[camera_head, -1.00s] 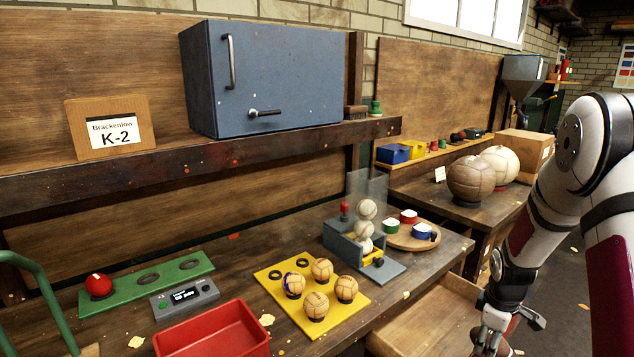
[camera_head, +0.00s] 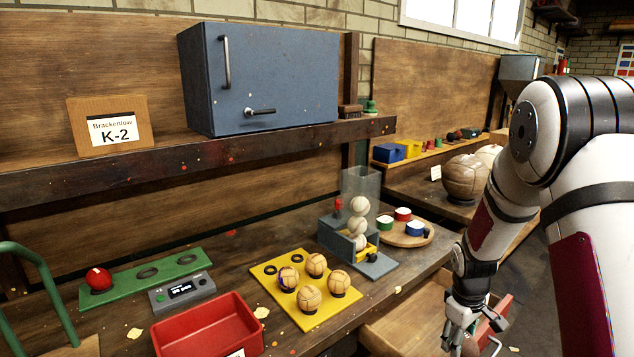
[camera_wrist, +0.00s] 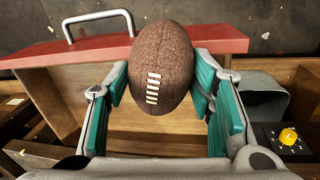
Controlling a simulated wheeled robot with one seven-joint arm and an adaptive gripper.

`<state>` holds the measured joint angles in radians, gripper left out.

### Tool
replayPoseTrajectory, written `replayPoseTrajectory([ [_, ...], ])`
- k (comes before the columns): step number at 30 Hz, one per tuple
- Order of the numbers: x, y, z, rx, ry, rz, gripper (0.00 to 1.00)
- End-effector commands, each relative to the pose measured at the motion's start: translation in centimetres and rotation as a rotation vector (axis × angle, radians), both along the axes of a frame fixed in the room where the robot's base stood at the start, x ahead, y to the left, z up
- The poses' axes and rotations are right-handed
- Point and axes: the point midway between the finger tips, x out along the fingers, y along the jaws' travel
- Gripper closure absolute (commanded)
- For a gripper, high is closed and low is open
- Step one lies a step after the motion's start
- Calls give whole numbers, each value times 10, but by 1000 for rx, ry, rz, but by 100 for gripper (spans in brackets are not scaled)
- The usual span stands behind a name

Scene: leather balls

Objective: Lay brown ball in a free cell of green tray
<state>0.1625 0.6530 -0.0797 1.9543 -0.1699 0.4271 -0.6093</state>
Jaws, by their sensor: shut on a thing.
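The brown ball (camera_wrist: 160,65) is a pointed leather ball with white laces. It shows in the wrist view between the green pads of my gripper (camera_wrist: 162,80), which is shut on it. In the head view my gripper (camera_head: 470,345) is low at the right, over the open drawer, and the ball is hardly visible there. The green tray (camera_head: 128,285) lies at the left of the bench. It has a row of round cells: a red ball (camera_head: 99,279) sits in the left one, and the middle and right cells are empty.
A red bin (camera_head: 205,330), a grey display box (camera_head: 183,293) and a yellow tray (camera_head: 300,312) with several tan balls lie on the bench. A dispenser (camera_head: 345,240) with white balls stands behind. The open drawer (camera_head: 405,325) juts out below my arm.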

Motion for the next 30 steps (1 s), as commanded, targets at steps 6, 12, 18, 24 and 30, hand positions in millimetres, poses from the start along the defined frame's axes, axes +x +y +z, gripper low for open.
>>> replayPoseTrajectory([
  [6,-11,64,12,-2,7,-200,82],
  [12,-27,113,21,-16,2,-396,82],
  [18,-38,136,26,-28,-5,-510,82],
  [24,-41,140,27,-31,-8,-539,82],
  [30,-41,140,27,-30,-7,-538,82],
])
